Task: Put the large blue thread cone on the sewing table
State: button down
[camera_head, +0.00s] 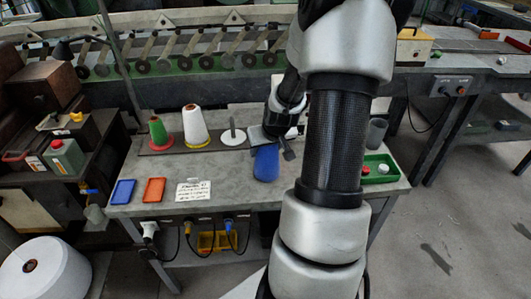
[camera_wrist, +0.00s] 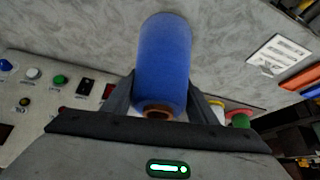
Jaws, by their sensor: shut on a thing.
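The large blue thread cone (camera_head: 266,163) is at the middle of the grey table (camera_head: 228,188) in the head view. My gripper (camera_head: 271,144) is shut on the cone near its top end. In the wrist view the blue cone (camera_wrist: 165,55) lies between the two dark fingers of my gripper (camera_wrist: 161,102), with its brown core end towards the camera. I cannot tell whether the cone's base touches the tabletop. My arm hides part of the table right of the cone.
A green cone (camera_head: 158,133), a white cone (camera_head: 194,125) and a white disc with a bare peg (camera_head: 232,136) stand along the back. A blue tray (camera_head: 123,191), an orange tray (camera_head: 154,190) and a label card (camera_head: 193,191) lie left. A green tray (camera_head: 377,177) sits right.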

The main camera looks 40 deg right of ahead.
aim_at(271, 164)
jog(key=shift+w+f, duration=0.1)
jog(key=shift+f, duration=0.45)
jog(key=shift+f, duration=0.1)
jog(key=c, duration=0.7)
grip_release()
jog(key=shift+f, duration=0.1)
jog(key=shift+c, duration=0.2)
jog(key=p+v, duration=0.3)
jog(key=v, duration=0.8)
jog(key=shift+s+a+r+p, duration=0.15)
jog(key=shift+s+r+p, duration=0.25)
jog(key=shift+r, duration=0.15)
